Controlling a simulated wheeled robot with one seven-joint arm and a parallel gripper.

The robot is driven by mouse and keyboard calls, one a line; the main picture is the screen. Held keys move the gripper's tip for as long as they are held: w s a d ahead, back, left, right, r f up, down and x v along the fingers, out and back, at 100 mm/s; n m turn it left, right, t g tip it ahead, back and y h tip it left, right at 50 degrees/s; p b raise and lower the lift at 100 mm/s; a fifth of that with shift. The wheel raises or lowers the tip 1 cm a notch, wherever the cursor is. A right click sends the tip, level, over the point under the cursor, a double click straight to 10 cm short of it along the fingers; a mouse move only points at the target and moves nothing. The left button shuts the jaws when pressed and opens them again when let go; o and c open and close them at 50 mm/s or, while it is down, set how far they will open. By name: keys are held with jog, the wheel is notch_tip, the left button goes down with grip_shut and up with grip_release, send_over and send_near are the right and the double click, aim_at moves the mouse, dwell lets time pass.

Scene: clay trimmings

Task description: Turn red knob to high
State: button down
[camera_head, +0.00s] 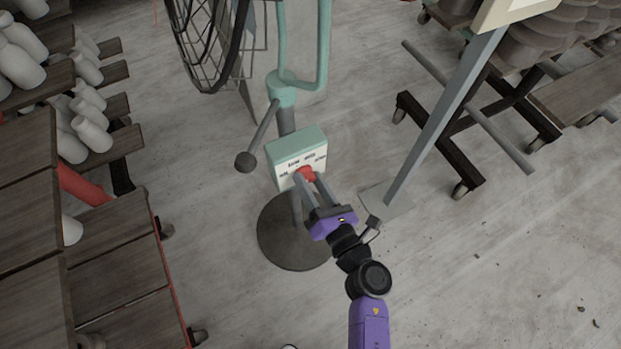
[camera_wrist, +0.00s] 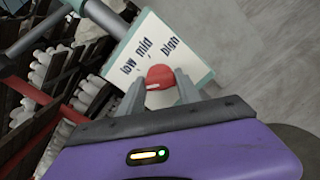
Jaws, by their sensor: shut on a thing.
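The red knob (camera_head: 306,174) is on the front of a pale green control box (camera_head: 297,146) on a stand. In the wrist view the red knob (camera_wrist: 163,86) sits below the labels "low", "mid" and "high" on the white panel (camera_wrist: 150,42). A pale mark shows on the knob's lower left side; I cannot tell for sure which label the knob points to. My gripper (camera_head: 307,178) is shut on the knob, with one grey finger on each side. In the wrist view my gripper (camera_wrist: 160,92) partly hides the panel's lower part.
The stand has a round dark base (camera_head: 278,240) and a lever with a dark ball (camera_head: 245,162). A fan cage (camera_head: 208,45) is behind. Shelves with pale vases (camera_head: 90,137) are at left. A grey post (camera_head: 440,120) and a wheeled rack (camera_head: 440,140) are at right.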

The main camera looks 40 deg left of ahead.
jog(key=m+p, duration=0.1)
jog(key=m, duration=0.1)
jog(key=m+p, duration=0.2)
jog(key=m, duration=0.1)
jog(key=shift+w+d+r+m, duration=0.1)
jog(key=shift+w+m, duration=0.05)
jog(key=shift+m, duration=0.15)
jog(key=m+p, duration=0.3)
jog(key=m, duration=0.3)
jog(key=m+p, duration=0.1)
jog(key=m, duration=0.2)
jog(key=m+p, duration=0.1)
jog(key=m, duration=0.2)
jog(key=shift+f+m, duration=0.2)
jog(key=shift+m, duration=0.1)
jog(key=m+p, duration=0.2)
jog(key=m, duration=0.3)
jog(key=shift+f+m, duration=0.1)
jog(key=shift+m, duration=0.3)
jog(key=c, duration=0.8)
grip_release()
jog(key=shift+c, duration=0.2)
